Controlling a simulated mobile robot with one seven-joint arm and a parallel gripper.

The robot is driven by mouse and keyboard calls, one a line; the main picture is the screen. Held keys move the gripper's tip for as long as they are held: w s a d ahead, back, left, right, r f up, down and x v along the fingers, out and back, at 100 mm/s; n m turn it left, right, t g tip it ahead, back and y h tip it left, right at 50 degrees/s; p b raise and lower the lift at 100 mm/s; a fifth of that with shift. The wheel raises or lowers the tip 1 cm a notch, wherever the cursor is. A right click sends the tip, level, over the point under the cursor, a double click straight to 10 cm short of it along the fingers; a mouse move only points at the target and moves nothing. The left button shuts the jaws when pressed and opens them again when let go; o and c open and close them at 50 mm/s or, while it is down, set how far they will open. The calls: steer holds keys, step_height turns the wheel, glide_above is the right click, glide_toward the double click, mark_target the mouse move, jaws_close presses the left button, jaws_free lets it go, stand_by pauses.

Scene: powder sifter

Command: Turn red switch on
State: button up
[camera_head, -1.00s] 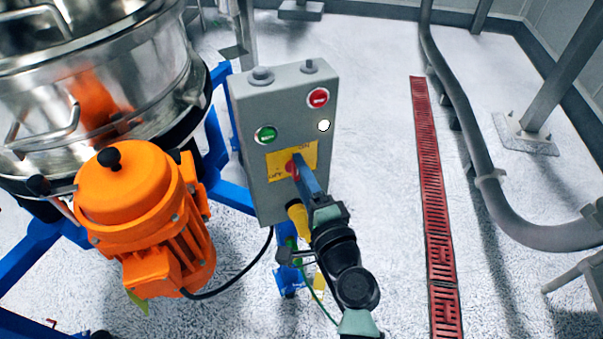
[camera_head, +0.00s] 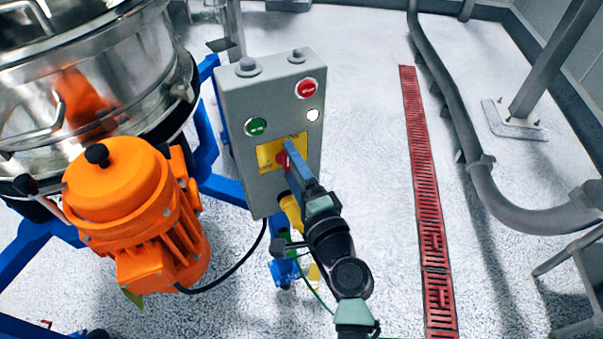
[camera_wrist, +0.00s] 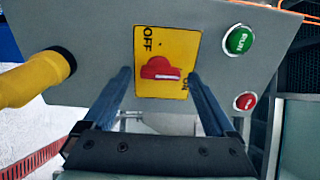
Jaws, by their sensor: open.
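The red rotary switch (camera_wrist: 158,68) sits on a yellow plate (camera_wrist: 148,87) marked OFF and ON on the grey control box. In the wrist view its bar lies crosswise, with a white mark on its right part, the side where ON is printed. My gripper (camera_wrist: 160,74) is open, with one finger at each side of the switch in the picture. I see gaps between both fingers and the switch; their depth is unclear. In the head view my gripper (camera_head: 288,152) reaches the yellow plate, and its finger partly hides the switch (camera_head: 281,158).
The control box (camera_head: 234,105) also carries a green RUN button (camera_head: 256,127), a red button (camera_head: 307,88) and a white lamp (camera_head: 313,115). A yellow connector (camera_head: 291,211) sticks out beneath the plate. An orange motor (camera_head: 120,190) stands left. Floor to the right is clear up to the red grate (camera_head: 424,180).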

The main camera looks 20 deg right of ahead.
steer(key=s+b, duration=0.1)
steer(key=s, duration=1.1)
steer(key=shift+s+a, duration=0.2)
steer(key=shift+s, duration=0.2)
steer(key=w+a+r+n+t+y, duration=0.1)
steer(key=w+a+r+n, duration=0.25)
steer(key=r, duration=0.45)
steer(key=w+a+r+n+t+y, duration=0.1)
steer(key=w+a+r+n, duration=0.3)
steer(key=r, duration=0.5)
steer(key=w+a+r+n+t+y, duration=0.1)
steer(key=w+a+r+n, duration=0.15)
steer(key=r+n, duration=0.4)
steer(key=s+a+r+n+t+h, duration=0.1)
steer(key=s+a+r+n+t, duration=0.15)
steer(key=r, duration=0.55)
steer(key=s+a+r+n+t, duration=0.15)
steer(key=s+r, duration=0.25)
steer(key=r, duration=0.4)
steer(key=s+a+r+n+t+h, duration=0.1)
steer(key=s+a+r+t, duration=0.15)
steer(key=r, duration=0.65)
step_height(320, 180, up, 20)
steer(key=p, duration=2)
steer(key=shift+s, duration=0.3)
